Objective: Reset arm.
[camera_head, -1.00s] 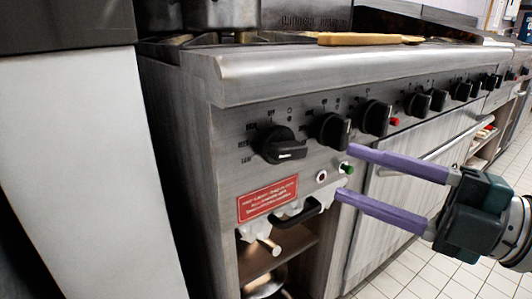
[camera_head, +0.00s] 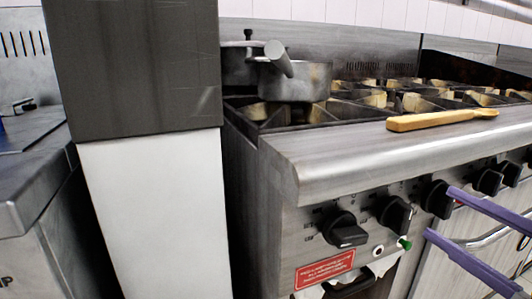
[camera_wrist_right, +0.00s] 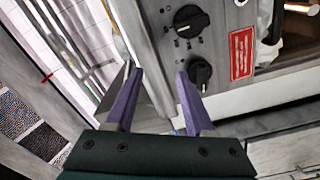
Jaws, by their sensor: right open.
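My right gripper (camera_head: 440,215) comes in at the right edge of the head view, its two purple fingers apart and empty. It is in front of the stove's control panel (camera_head: 300,237), near the black knobs. In the right wrist view the fingers (camera_wrist_right: 157,85) are spread with nothing between them, and two black knobs (camera_wrist_right: 187,20) show just beyond them. I cannot tell from the views whether a finger touches the panel. My left gripper is in neither view.
A wooden-handled utensil (camera_head: 440,120) lies on the stove's front ledge. A white and dark grey block (camera_head: 150,200) stands left of the stove. A red label (camera_head: 325,268) is below the knobs.

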